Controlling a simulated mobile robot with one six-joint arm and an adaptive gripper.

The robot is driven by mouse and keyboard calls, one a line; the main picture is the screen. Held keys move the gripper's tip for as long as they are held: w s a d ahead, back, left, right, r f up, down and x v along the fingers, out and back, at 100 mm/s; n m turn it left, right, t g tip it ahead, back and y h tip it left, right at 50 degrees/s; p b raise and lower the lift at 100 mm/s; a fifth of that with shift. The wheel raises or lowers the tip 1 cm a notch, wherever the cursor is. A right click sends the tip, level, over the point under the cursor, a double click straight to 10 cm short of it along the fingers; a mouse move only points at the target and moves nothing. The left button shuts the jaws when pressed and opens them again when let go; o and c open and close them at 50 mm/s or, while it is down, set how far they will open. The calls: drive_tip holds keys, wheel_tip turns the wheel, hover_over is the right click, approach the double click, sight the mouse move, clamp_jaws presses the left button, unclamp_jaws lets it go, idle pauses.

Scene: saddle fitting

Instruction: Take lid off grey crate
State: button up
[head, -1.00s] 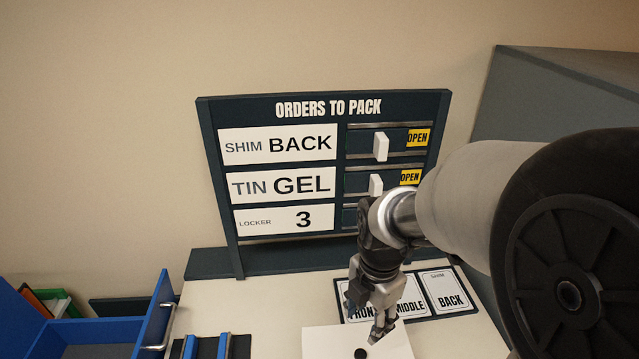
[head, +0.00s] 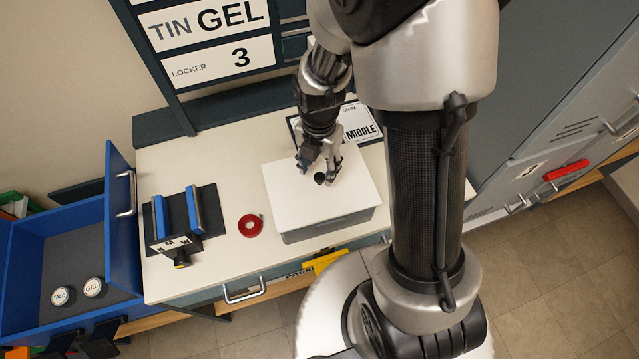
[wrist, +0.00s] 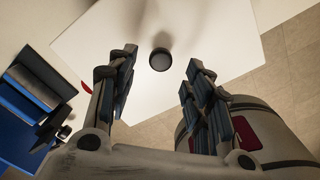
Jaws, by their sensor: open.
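The grey crate (head: 330,224) stands on the white counter with its white lid (head: 300,205) lying on top. The lid has a small dark round knob (head: 319,178) near its middle. My gripper (head: 319,170) is open above the lid, close to the knob. In the wrist view the lid (wrist: 220,40) fills the upper middle, and the knob (wrist: 160,60) shows just beyond the gap between the fingertips of my gripper (wrist: 160,68). The fingers do not visibly touch the knob. The crate's inside is hidden by the lid.
A red ring (head: 251,225) lies left of the crate. A dark stand with blue pads (head: 178,215) is farther left. An open blue drawer (head: 122,215) holds TALC and GEL tins. The orders board (head: 205,40) and a MIDDLE card (head: 357,122) are behind.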

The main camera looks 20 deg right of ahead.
sight(320, 176)
wheel_tip(320, 176, down, 5)
drive_tip(key=shift+w+d+f+b, duration=0.1)
drive_tip(key=shift+f+b, duration=0.05)
drive_tip(key=shift+b, duration=0.7)
clamp_jaws()
